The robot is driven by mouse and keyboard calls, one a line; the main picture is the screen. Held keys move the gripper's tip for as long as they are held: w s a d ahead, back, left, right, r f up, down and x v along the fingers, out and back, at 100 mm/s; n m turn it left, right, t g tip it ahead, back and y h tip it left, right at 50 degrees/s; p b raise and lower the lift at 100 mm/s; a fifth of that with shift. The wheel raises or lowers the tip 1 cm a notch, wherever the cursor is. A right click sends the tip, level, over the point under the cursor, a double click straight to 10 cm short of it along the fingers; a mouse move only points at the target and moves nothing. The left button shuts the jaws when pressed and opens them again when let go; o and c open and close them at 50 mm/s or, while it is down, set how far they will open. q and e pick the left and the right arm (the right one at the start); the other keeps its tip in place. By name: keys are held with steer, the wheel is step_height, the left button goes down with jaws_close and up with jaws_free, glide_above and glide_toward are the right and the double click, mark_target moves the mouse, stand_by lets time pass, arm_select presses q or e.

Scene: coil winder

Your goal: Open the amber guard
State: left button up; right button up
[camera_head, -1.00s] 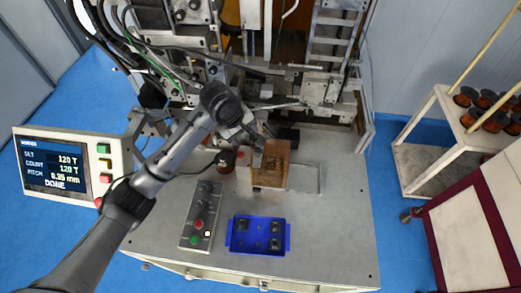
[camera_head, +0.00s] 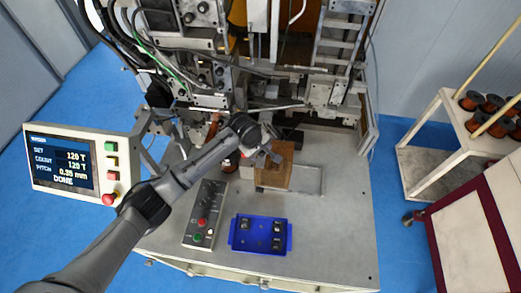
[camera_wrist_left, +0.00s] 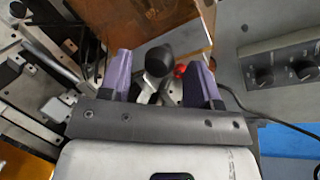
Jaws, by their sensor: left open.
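The amber guard (camera_head: 275,170), a see-through amber box, stands on the grey machine table. It also shows at the top of the left wrist view (camera_wrist_left: 140,22). My left gripper (camera_head: 273,156) is at the guard's upper left side in the head view, partly covering it. In the left wrist view its purple fingers (camera_wrist_left: 161,76) are spread apart. A black ball knob (camera_wrist_left: 160,60) on a metal stem shows between the fingertips, not clasped. I cannot tell whether the knob belongs to the guard. The guard looks closed. My right gripper is out of view.
A grey control box with knobs and buttons (camera_head: 205,214) and a blue tray (camera_head: 261,235) with dark parts lie in front of the guard. The monitor panel (camera_head: 70,165) stands at left. A cart with copper spools (camera_head: 480,110) is at right. The front right tabletop is clear.

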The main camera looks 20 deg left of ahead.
arm_select(q)
steer(key=shift+w+d+f, duration=0.15)
steer(key=shift+f, duration=0.4)
jaws_close()
